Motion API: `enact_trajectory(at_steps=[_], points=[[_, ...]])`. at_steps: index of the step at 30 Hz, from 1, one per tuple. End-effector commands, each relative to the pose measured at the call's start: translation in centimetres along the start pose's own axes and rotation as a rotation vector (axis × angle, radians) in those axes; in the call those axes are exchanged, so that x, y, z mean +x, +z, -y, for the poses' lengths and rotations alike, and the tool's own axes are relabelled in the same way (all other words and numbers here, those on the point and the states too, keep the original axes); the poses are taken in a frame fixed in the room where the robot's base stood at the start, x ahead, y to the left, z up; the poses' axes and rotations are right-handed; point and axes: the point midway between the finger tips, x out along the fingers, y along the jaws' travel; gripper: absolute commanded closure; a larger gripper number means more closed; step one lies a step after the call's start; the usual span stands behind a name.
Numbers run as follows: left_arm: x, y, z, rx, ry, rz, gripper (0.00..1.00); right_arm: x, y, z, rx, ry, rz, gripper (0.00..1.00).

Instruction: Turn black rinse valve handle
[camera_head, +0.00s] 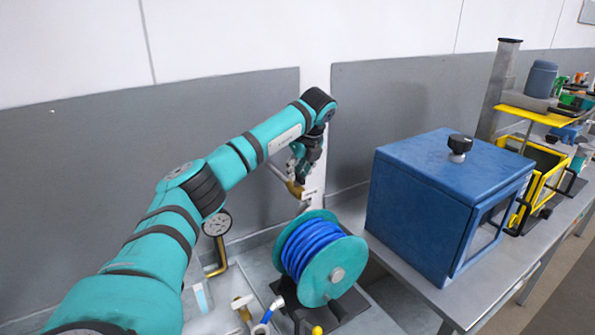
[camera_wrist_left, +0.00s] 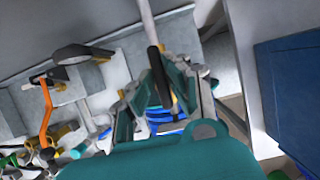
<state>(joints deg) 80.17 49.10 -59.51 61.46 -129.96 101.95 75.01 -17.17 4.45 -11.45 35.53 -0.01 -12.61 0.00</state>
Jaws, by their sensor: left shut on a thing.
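My left gripper (camera_head: 297,180) reaches from the left to a brass valve (camera_head: 295,190) in front of the grey wall panel, behind the hose reel. In the left wrist view the gripper (camera_wrist_left: 170,88) has its fingers on both sides of a black handle (camera_wrist_left: 155,62), shut on it. A pale pipe (camera_wrist_left: 147,18) runs up from the handle there. In the head view the gripper hides most of the handle. My right gripper is in neither view.
A teal reel with blue hose (camera_head: 312,248) stands just below the gripper. A blue box (camera_head: 425,205) with a black knob sits on the bench to the right. A round gauge (camera_head: 217,223) and a brass pipe (camera_head: 217,262) are at the left.

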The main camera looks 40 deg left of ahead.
Motion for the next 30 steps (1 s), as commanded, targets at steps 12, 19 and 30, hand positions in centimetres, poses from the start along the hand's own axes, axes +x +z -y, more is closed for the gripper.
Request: enact_trajectory(at_steps=[12, 19, 30], points=[[-0.07, 0.04, 0.06, -0.037, 0.012, 0.0, 1.0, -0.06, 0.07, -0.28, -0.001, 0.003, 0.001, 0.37], [-0.06, 0.05, 0.05, -0.037, 0.012, 0.0, 0.83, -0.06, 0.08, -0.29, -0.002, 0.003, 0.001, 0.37], [-0.03, 0.02, 0.03, -0.035, 0.013, 0.0, 0.64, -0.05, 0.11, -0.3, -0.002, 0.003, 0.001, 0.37]])
